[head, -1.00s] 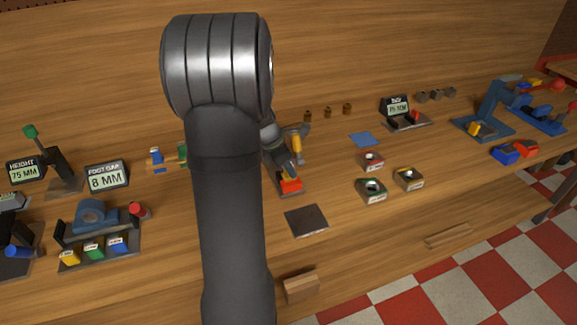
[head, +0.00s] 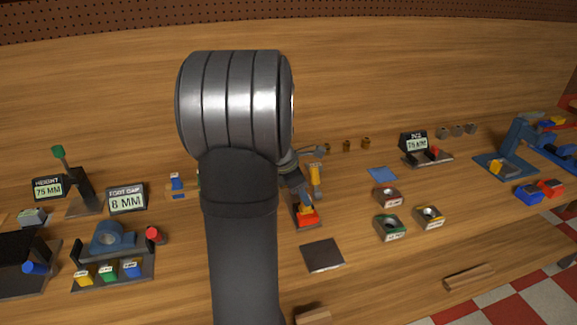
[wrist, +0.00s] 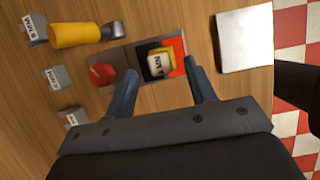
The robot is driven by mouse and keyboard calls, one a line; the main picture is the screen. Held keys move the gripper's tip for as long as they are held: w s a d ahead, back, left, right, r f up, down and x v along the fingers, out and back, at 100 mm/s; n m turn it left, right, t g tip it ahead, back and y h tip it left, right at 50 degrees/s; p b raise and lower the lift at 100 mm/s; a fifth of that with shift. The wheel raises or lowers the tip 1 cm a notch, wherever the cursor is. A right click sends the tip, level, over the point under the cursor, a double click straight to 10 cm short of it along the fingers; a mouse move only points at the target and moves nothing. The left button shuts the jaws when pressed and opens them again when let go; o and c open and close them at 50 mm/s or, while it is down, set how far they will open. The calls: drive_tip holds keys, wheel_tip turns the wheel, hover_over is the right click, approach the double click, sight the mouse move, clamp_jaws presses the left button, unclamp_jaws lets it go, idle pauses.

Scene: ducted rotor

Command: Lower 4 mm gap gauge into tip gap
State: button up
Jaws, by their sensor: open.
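In the wrist view my gripper (wrist: 163,78) is open. Its two blue-grey fingers stand apart on either side of a small block (wrist: 160,65) with a yellow edge and a pale label. The label is too blurred to read surely, so I cannot tell if this is the 4 mm gauge. The block sits over a red-orange part on a dark plate (wrist: 128,58), beside a round red knob (wrist: 101,74). In the head view the gripper (head: 302,198) is small, just above the red-orange part (head: 308,217). I cannot make out a tip gap.
Grey labelled blocks (wrist: 55,77) and a yellow-handled tool (wrist: 76,35) lie left in the wrist view. A dark square plate (head: 322,255) lies in front. Several labelled nests (head: 391,228) stand to the right, and an 8 MM display (head: 127,198) to the left.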

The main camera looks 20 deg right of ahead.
drive_tip(key=v, duration=1.3)
drive_tip(key=shift+r, duration=0.3)
drive_tip(key=x, duration=1.7)
drive_tip(key=shift+f, duration=0.2)
drive_tip(key=shift+r, duration=0.1)
drive_tip(key=shift+a+r, duration=0.1)
drive_tip(key=shift+a, duration=0.05)
